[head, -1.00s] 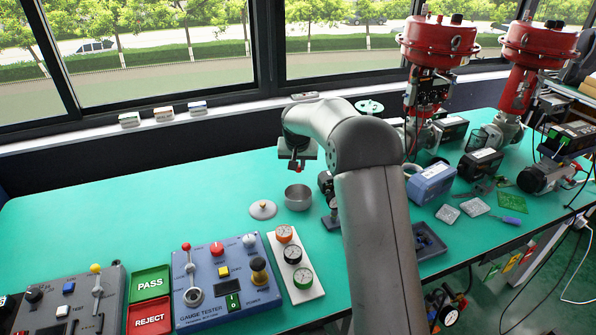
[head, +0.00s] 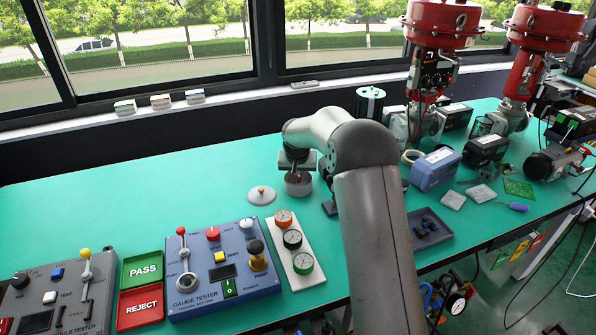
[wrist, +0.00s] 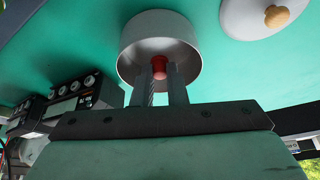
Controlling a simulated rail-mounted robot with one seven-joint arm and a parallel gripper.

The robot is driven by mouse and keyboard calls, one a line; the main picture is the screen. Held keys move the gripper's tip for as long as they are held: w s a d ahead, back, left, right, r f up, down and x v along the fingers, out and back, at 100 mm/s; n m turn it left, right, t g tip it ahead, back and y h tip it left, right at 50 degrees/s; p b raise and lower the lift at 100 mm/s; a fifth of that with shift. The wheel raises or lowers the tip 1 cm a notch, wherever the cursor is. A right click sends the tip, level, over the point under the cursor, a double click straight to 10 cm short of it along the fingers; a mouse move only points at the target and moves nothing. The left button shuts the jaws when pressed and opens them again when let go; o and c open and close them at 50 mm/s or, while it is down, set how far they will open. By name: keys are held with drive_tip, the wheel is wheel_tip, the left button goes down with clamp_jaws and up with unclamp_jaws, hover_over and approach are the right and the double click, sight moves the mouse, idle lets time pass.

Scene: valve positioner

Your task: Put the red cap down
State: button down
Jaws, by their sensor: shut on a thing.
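My gripper (wrist: 160,72) is shut on the small red cap (wrist: 158,64), which shows between the two fingertips in the wrist view. The fingertips and cap are at the open mouth of a round grey metal bowl (wrist: 160,27). Whether the cap touches the bowl's floor I cannot tell. In the head view the bowl (head: 298,188) stands on the green table directly under my gripper (head: 297,172), which hides part of it. The cap is hidden in that view.
A light round lid with a tan knob (head: 261,195) lies left of the bowl. Gauges on a white strip (head: 293,240) and the blue gauge tester (head: 222,270) stand in front. A blue box (head: 435,169) is right.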

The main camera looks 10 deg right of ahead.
drive_tip(key=shift+f, duration=0.25)
drive_tip(key=c, duration=1.4)
unclamp_jaws()
drive_tip(key=shift+o, duration=0.2)
wheel_tip(320, 180, up, 7)
drive_tip(key=p, duration=0.4)
